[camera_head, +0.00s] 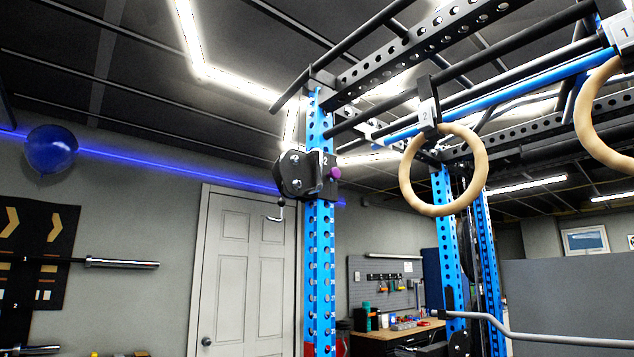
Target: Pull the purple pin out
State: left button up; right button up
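The purple pin (335,173) shows as a small round purple knob. It sits at the right side of a black bracket (303,174) marked 2, mounted on the blue upright (320,250) of a rack. Only the knob shows; any shaft is hidden in the bracket. Neither of my grippers is in the camera_head view.
A wooden ring (443,210) hangs right of the upright, and another (590,128) hangs at the far right. A grey curved bar (540,338) crosses the lower right. A barbell (110,263) sticks out at left. A white door (243,270) stands behind.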

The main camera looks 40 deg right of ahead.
aim_at(335, 173)
jog(key=i+j+z, duration=0.1)
jog(key=i+z, duration=0.25)
jog(key=i, duration=0.2)
jog(key=i+j+z, duration=0.35)
jog(key=i, duration=0.15)
jog(key=l, duration=0.1)
